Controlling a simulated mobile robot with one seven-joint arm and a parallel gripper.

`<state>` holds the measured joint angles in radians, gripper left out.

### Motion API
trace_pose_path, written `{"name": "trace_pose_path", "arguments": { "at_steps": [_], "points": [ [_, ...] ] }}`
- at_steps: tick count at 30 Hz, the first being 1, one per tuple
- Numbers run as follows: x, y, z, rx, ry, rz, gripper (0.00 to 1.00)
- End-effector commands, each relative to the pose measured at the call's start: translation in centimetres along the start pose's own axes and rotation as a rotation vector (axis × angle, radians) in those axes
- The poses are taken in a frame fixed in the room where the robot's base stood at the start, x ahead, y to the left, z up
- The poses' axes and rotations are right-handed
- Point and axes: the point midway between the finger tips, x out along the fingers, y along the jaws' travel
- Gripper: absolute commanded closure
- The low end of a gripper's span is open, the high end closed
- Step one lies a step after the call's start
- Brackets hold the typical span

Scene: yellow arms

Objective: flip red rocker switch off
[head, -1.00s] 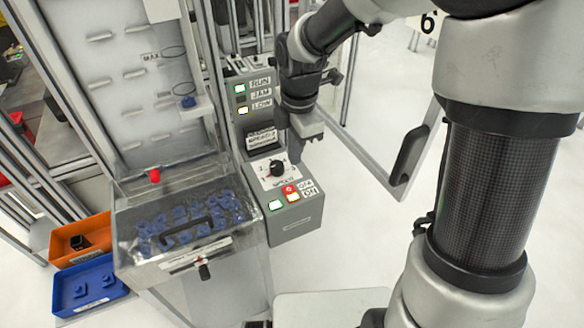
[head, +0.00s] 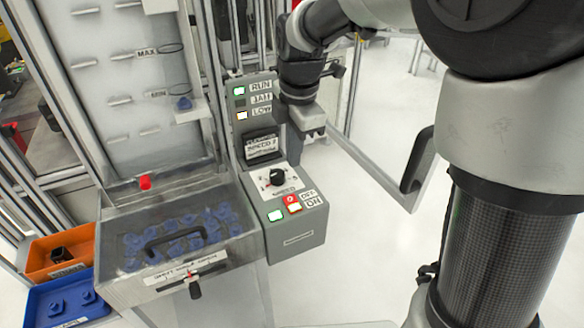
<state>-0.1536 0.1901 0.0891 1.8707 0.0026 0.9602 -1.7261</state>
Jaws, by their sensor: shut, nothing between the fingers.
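The red rocker switch (head: 291,203) sits on the sloped top of a grey control box (head: 295,241), beside labels reading OFF and ON. Its ON end looks lit, and its OFF end is red. A black speed knob (head: 277,177) is just behind it, and a lit green button (head: 275,216) is to its left. My gripper (head: 300,150) hangs behind and above the switch, near the back right of the box, apart from the switch. It is shut and empty; its fingertips are small and partly hidden.
A clear-lidded bin (head: 180,236) of blue parts with a black handle stands left of the box. An indicator panel (head: 253,100) with RUN, JAM and LOW rises behind. A metal-framed door (head: 420,165) stands at right. Orange (head: 52,248) and blue trays (head: 38,303) lie at lower left.

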Motion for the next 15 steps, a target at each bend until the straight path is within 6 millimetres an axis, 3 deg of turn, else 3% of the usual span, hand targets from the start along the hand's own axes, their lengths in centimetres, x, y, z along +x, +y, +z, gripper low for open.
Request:
{"name": "trace_pose_path", "arguments": {
  "at_steps": [15],
  "points": [
    [10.4, -0.1, -0.1, -0.001, 0.001, -0.004, 1.0]
  ]
}}
